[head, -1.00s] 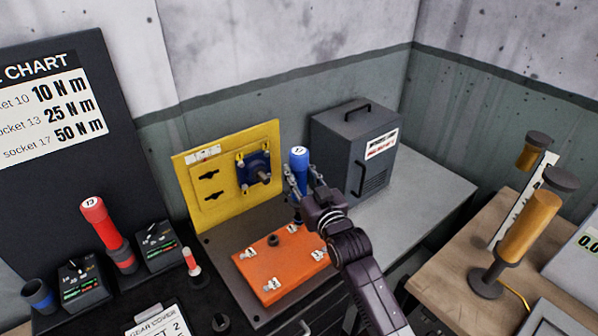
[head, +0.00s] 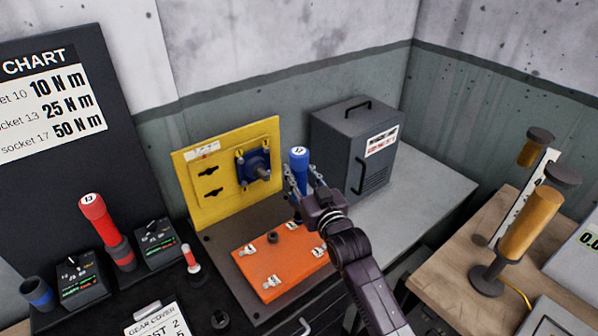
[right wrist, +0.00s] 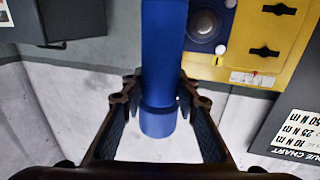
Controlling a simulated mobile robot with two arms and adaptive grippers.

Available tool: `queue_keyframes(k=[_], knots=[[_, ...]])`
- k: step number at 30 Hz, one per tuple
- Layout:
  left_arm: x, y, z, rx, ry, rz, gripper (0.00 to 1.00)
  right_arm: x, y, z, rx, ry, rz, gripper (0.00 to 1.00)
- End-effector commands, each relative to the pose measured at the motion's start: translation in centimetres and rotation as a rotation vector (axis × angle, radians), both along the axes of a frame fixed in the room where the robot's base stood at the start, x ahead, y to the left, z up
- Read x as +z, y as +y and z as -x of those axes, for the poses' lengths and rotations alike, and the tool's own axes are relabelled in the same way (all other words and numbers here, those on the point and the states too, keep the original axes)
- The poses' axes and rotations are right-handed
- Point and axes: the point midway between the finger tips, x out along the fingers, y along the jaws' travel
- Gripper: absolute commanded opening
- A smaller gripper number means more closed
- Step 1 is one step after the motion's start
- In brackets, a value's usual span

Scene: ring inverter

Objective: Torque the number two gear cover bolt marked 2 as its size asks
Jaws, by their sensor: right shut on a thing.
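My right gripper (head: 303,190) is shut on a blue torque tool (head: 299,158) with a "17" on its cap. It holds the tool upright near the back right of the orange gear cover (head: 262,262); the tool's lower end is hidden by my gripper. In the right wrist view the blue tool (right wrist: 162,50) stands between the two fingers (right wrist: 158,105). The cover carries several bolts with small white tags, whose numbers are too small to read. A torque chart (head: 52,105) gives socket 10 as 10 N m, 13 as 25, 17 as 50. My left gripper is not in view.
A red tool marked 13 (head: 92,208) stands at left beside two dial boxes (head: 80,280) (head: 156,244) and an empty blue-ringed holder (head: 38,294). A yellow panel (head: 205,215) and grey case (head: 345,150) stand behind. A "gear cover" card (head: 158,320) lies in front.

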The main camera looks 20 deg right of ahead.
Motion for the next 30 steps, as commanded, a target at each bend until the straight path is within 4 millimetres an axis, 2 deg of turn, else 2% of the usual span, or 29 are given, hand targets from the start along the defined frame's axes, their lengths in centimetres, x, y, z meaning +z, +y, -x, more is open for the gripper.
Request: queue_keyframes(k=[30], knots=[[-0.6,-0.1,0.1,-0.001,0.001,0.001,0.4,-1.2,0.0,0.0,0.0,0.006,0.0,0.0]])
